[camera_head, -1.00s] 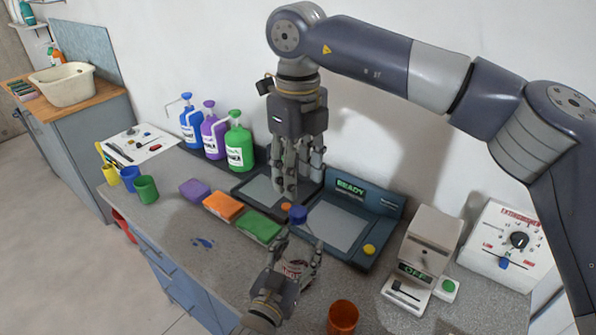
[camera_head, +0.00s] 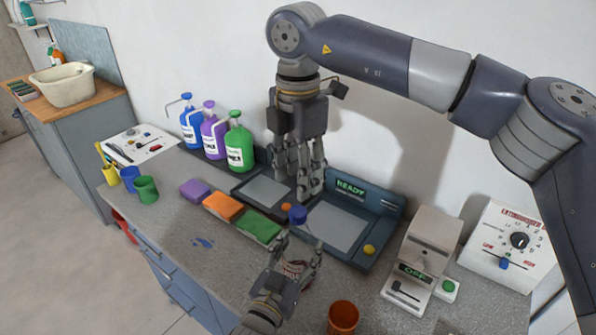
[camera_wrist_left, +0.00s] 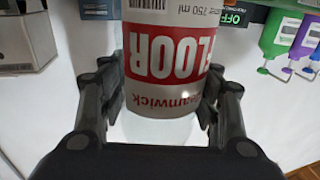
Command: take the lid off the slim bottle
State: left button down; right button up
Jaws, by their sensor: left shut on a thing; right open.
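My left gripper (camera_head: 301,246) is shut around the bottle's body. My right gripper (camera_head: 309,194) is open and empty, pointing down, and appears just above the lid in the picture. I cannot tell the exact gap between its fingers and the lid.
Behind is a blue-grey station with a READY display (camera_head: 350,190). Green (camera_head: 259,226), orange (camera_head: 223,206) and purple (camera_head: 195,190) sponges lie to the left. An orange cup (camera_head: 342,317) stands at the front, a dispenser machine (camera_head: 420,255) to the right. Pump bottles (camera_head: 238,145) stand behind.

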aim_at(298, 211)
jog(key=m, duration=0.5)
jog(key=shift+m, duration=0.3)
jog(key=shift+f, duration=0.15)
notch_tip(298, 211, down, 8)
jog(key=shift+r, duration=0.15)
